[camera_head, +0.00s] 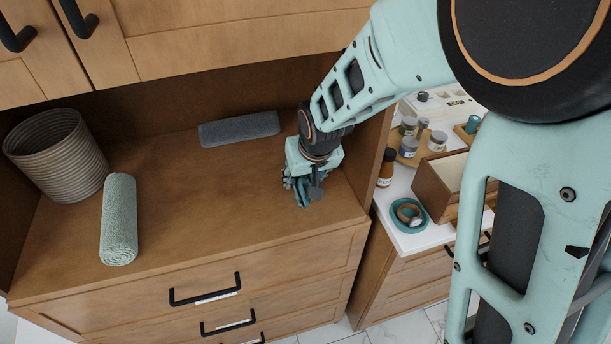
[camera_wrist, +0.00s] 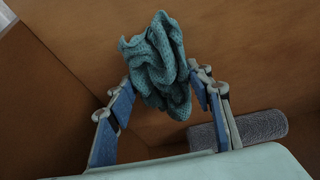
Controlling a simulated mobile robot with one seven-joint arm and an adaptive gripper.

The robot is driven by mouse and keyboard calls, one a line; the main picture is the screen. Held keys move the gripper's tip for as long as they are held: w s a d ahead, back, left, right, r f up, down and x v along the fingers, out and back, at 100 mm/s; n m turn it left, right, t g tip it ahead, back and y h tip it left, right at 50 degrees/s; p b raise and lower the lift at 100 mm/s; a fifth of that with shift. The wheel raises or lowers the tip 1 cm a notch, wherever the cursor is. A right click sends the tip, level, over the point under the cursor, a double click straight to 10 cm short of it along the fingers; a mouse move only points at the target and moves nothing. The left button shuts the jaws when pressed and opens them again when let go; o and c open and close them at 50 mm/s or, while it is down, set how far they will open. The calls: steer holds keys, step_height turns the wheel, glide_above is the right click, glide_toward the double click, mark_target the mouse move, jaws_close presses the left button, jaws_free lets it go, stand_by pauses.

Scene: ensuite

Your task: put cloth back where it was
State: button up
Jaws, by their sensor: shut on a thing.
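A crumpled teal cloth (camera_wrist: 160,62) is between the fingers of my gripper (camera_wrist: 163,85) in the wrist view. My gripper is shut on it. In the head view my gripper (camera_head: 303,188) points down over the right side of the wooden shelf surface (camera_head: 215,200). Only a small teal bit of the cloth (camera_head: 302,198) shows there, below the fingers. I cannot tell whether the cloth touches the wood.
A dark grey rolled towel (camera_head: 239,129) lies at the back, left of my gripper. Right of the side panel is a white counter (camera_head: 405,235) with jars. The shelf's middle is clear.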

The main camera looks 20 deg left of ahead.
steer(key=shift+f, duration=0.2)
steer(key=o, duration=1.1)
steer(key=shift+r, duration=0.1)
steer(key=shift+r, duration=0.1)
steer(key=shift+r, duration=0.3)
steer(key=shift+v, duration=3.5)
steer(key=shift+s+d, duration=0.1)
